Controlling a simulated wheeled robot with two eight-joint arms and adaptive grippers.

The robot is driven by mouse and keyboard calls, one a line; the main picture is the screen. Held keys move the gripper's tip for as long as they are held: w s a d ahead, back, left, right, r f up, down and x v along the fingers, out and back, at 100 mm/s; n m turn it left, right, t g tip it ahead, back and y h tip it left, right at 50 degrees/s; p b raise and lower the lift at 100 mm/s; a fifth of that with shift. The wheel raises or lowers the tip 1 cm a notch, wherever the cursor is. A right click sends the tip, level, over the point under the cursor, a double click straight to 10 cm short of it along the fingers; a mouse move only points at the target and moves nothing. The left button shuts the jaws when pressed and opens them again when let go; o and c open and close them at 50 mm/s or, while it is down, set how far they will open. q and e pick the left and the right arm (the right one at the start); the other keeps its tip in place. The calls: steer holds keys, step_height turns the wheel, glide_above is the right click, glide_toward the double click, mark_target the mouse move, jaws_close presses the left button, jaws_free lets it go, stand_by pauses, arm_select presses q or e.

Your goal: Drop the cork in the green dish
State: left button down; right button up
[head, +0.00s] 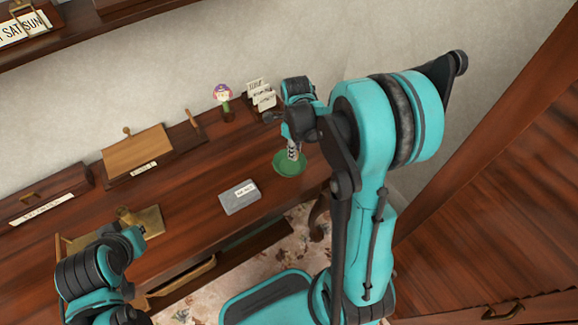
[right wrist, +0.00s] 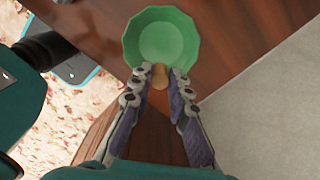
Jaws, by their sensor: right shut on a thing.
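The green dish (head: 288,168) sits on the wooden desk toward its right end. In the right wrist view the dish (right wrist: 160,35) is many-sided and looks empty. My right gripper (head: 293,156) is over the dish in the head view. In the right wrist view its fingertips (right wrist: 160,77) are closed on the light brown cork (right wrist: 160,76), which shows just at the dish's near rim. I cannot tell the height between them. The cork is hidden in the head view. My left gripper (head: 138,236) is at the lower left, its fingers not clear.
A grey labelled box (head: 238,200) lies left of the dish. A card holder (head: 261,95) and a small mushroom-like figure (head: 224,98) stand behind. A wooden box (head: 136,150) and a brass-coloured plate (head: 146,219) are further left. The wall is close behind.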

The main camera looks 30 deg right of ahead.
steer(key=shift+f+b, duration=1.2)
steer(key=shift+f, duration=0.8)
steer(key=o, duration=0.8)
steer(key=shift+o, duration=0.2)
steer(key=shift+r, duration=0.1)
step_height(320, 180, up, 12)
